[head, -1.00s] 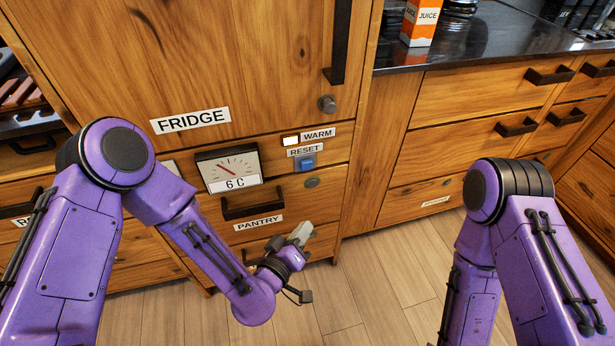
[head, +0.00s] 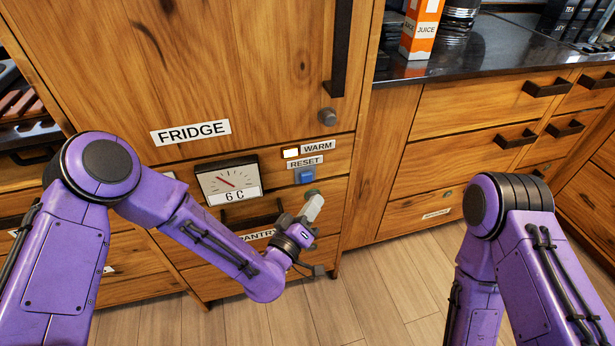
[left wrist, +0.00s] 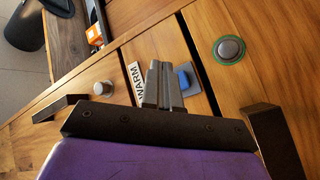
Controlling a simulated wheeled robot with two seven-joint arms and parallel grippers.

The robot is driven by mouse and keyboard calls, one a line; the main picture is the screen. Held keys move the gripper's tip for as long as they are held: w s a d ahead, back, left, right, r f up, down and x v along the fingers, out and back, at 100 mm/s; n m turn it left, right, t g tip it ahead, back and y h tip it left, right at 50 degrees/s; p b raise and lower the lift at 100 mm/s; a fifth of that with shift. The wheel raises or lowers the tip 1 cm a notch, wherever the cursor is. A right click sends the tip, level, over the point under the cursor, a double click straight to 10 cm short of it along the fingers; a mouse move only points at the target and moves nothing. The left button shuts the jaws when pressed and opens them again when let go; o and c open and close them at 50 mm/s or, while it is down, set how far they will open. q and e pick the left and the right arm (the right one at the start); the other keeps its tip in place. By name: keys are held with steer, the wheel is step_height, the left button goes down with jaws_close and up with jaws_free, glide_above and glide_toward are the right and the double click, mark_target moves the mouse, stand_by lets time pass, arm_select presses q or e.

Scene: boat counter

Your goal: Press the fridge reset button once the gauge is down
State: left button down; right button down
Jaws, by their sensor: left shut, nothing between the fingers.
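The blue reset button (head: 304,176) sits on the fridge front under the RESET label (head: 305,162). It also shows in the left wrist view (left wrist: 186,77), just right of my fingertips. The gauge (head: 228,181) is left of it, with a red needle pointing to the upper left and a readout of 6 C. The lamp beside the WARM label (head: 319,146) is bright white. My left gripper (head: 314,205) is shut and empty, a little below the button in the head view and apart from it. My right gripper is out of view.
The fridge door (head: 190,70) has a dark vertical handle and a round knob (head: 327,116). The PANTRY drawer is partly behind my left arm. An orange juice carton (head: 421,30) stands on the dark counter (head: 470,60) at right. The wooden floor between is clear.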

arm_select(q)
steer(key=shift+w+a, duration=0.3)
steer(key=shift+w, duration=0.7)
steer(key=shift+w+a, duration=0.3)
steer(key=shift+w, duration=0.65)
stand_by(0.5)
steer(key=shift+w+a, duration=0.15)
steer(key=shift+w, duration=0.2)
steer(key=shift+w+a+b, duration=0.15)
steer(key=shift+w+b, duration=0.15)
steer(key=shift+w, duration=0.2)
stand_by(0.5)
stand_by(0.4)
steer(key=shift+s+d, duration=0.3)
steer(key=shift+s, duration=0.6)
steer(key=shift+s+d+b, duration=0.1)
steer(key=shift+s+d, duration=0.15)
steer(key=shift+s, duration=0.55)
steer(key=shift+s+d+b, duration=0.15)
steer(key=shift+s+d, duration=0.1)
steer(key=shift+s, duration=0.55)
steer(key=shift+s+d+b, duration=0.1)
steer(key=shift+s+d, duration=0.15)
steer(key=shift+s, duration=0.55)
